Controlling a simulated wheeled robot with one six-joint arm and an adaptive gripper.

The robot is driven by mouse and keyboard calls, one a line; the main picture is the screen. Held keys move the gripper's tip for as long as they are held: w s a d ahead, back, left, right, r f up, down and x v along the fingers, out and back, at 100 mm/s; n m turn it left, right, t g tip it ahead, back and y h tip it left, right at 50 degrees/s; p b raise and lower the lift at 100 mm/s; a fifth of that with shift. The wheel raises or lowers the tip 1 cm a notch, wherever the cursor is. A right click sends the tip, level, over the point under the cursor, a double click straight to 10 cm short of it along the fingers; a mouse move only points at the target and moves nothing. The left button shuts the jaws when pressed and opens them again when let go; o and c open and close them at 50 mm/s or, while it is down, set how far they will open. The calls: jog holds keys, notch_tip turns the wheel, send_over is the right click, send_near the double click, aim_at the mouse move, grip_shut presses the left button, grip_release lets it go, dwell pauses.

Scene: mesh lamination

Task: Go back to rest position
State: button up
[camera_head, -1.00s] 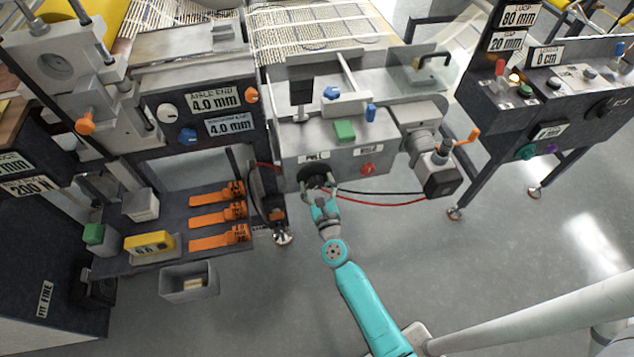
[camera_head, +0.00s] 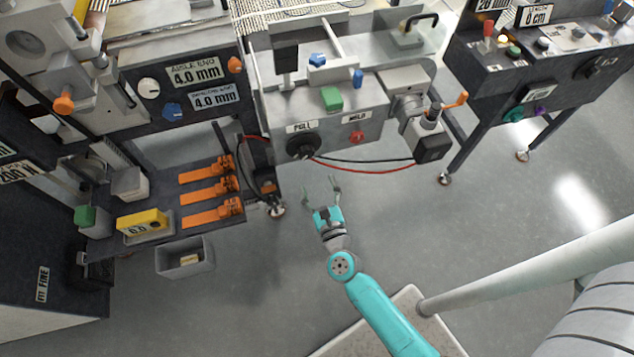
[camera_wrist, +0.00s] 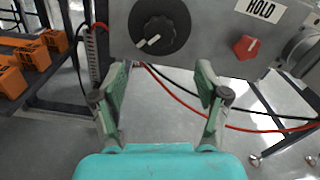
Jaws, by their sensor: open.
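My gripper (camera_head: 322,190) is open and empty at the end of my teal arm, over bare floor just below the grey machine box (camera_head: 370,132) in the head view. The black PULL knob (camera_head: 303,146) on the box's front face is above and left of the fingertips, apart from them. In the wrist view my gripper (camera_wrist: 163,85) has its two green-padded fingers spread, with nothing between them. The black knob (camera_wrist: 160,25) shows beyond them, with the red HOLD knob (camera_wrist: 246,47) to its right.
Red and black cables (camera_head: 370,165) hang below the box. A control stand (camera_head: 530,95) is at right. The floor (camera_head: 480,230) between is clear.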

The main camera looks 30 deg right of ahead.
dwell(0.4)
jog(key=s+a+r+m+g+y, duration=0.1)
jog(key=s+r+m, duration=0.3)
jog(key=s+m, duration=0.7)
jog(key=s+a+r+m+y, duration=0.2)
jog(key=s+r+m, duration=0.3)
jog(key=s+m, duration=0.6)
jog(key=s+a+r+m+g+y, duration=0.1)
jog(key=s+r+m, duration=0.4)
jog(key=s+m, duration=0.5)
jog(key=a+m+y, duration=0.1)
jog(key=m, duration=0.2)
jog(key=shift+s+r+m+g, duration=0.2)
jog(key=shift+s+m+g, duration=0.1)
jog(key=shift+s, duration=0.1)
dwell(1.0)
